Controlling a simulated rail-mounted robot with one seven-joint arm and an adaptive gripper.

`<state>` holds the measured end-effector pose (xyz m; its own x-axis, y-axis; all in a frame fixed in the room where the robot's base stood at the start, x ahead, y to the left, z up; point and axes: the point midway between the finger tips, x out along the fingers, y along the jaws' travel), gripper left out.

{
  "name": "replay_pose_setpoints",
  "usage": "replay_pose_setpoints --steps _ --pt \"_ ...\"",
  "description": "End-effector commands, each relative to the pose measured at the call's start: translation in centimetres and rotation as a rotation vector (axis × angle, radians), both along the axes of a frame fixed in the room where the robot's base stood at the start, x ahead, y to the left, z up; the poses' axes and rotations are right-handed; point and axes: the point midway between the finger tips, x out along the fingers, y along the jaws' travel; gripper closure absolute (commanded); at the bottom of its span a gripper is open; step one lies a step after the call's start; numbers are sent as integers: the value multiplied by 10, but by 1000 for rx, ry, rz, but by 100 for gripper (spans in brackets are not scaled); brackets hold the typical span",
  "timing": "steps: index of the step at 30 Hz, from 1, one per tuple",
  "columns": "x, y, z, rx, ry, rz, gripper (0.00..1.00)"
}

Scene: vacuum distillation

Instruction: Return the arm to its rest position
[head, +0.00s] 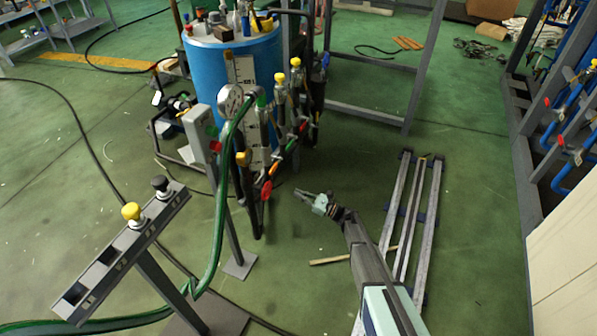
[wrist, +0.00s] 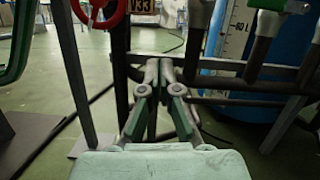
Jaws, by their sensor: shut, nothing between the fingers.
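My gripper (head: 300,192) is at the end of my arm, low in front of the blue tank's pipework in the head view. The wrist view shows its two fingers (wrist: 158,68) brought together at the tips, with nothing between them. The fingers point toward the dark pipes and the blue tank (head: 232,65). In the head view the gripper appears apart from the valves. In the wrist view a red handwheel (wrist: 100,12) and a V33 tag (wrist: 142,10) show beyond it at the top.
A panel with yellow and black knobs (head: 122,252) stands at left. A green hose (head: 219,200) rises to a gauge (head: 231,102). Floor rails (head: 401,215) lie beside my arm. A rack with blue pipes (head: 570,130) stands at right. Green floor between rails and rack is clear.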

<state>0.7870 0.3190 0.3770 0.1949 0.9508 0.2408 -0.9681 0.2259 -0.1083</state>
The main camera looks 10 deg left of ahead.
Motion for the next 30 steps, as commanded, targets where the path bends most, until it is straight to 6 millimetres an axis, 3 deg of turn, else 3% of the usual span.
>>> replay_pose_setpoints --steps 7,14,20,24,30 --pt "-19 -5 6 -81 -56 27 100" --pt "-88 -27 14 -415 -299 159 100" --pt "-151 -78 9 -768 -569 340 100" --pt "-191 -129 9 -1002 -749 496 100" --pt "-233 -207 16 -1284 -959 738 100"
